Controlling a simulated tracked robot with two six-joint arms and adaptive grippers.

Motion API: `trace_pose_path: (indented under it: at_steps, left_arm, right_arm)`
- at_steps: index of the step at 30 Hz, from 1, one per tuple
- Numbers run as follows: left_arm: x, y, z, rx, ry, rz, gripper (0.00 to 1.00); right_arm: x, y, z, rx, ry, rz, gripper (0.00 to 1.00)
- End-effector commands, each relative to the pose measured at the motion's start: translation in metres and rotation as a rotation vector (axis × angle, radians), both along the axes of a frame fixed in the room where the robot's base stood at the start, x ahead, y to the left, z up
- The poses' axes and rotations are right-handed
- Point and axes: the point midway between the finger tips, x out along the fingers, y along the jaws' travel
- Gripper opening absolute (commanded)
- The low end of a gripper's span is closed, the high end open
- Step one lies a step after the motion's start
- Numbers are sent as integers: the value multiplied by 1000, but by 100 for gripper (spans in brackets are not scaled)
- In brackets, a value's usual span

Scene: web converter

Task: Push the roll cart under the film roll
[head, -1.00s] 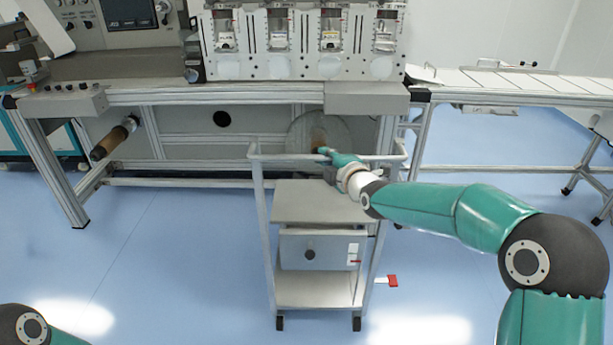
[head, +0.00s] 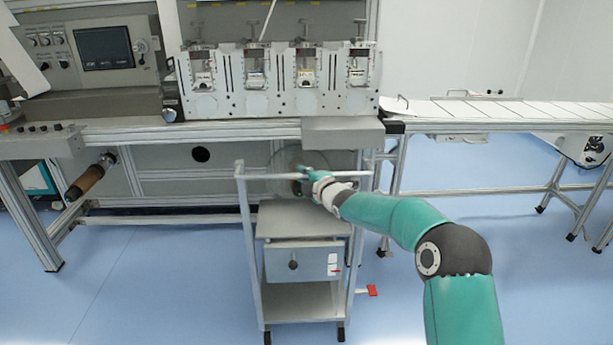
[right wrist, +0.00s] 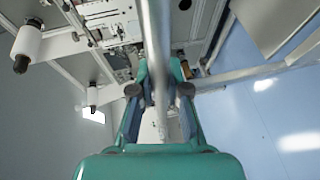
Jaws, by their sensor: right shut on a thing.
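The roll cart (head: 303,220) is a grey metal trolley with a top shelf, a drawer box and a lower shelf. It stands upright on the floor in front of the machine. My right gripper (head: 305,180) is shut on the cart's top handle bar, and in the right wrist view (right wrist: 160,100) the bar runs between its fingers. The film roll seems to be the pale round disc (head: 283,158) under the machine's table, behind the handle; the handle and my gripper partly hide it. Whether the cart is under it cannot be told. My left gripper is out of view.
The machine table (head: 230,131) spans the back, with its leg (head: 30,225) at left. A spindle with a brown core (head: 88,182) sticks out at left. A conveyor table (head: 500,120) stands right. A red tab (head: 373,290) shows beside the cart. The floor at left is clear.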

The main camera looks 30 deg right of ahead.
Motion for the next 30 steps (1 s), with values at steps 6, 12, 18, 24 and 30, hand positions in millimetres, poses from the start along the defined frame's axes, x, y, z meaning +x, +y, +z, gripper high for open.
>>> trace_pose_path:
  at_steps: [6,12,18,24,30]
  left_arm:
    - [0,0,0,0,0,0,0]
    - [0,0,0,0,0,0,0]
    - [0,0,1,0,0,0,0]
    - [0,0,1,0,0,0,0]
    - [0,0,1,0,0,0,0]
  right_arm:
    - [-1,-3,-3,1,5,-4,41]
    - [-2,-3,-1,0,2,-5,41]
    - [-5,-3,0,0,1,-3,41]
    - [-25,-5,4,0,0,-5,41]
    - [-59,-5,10,0,1,-6,41]
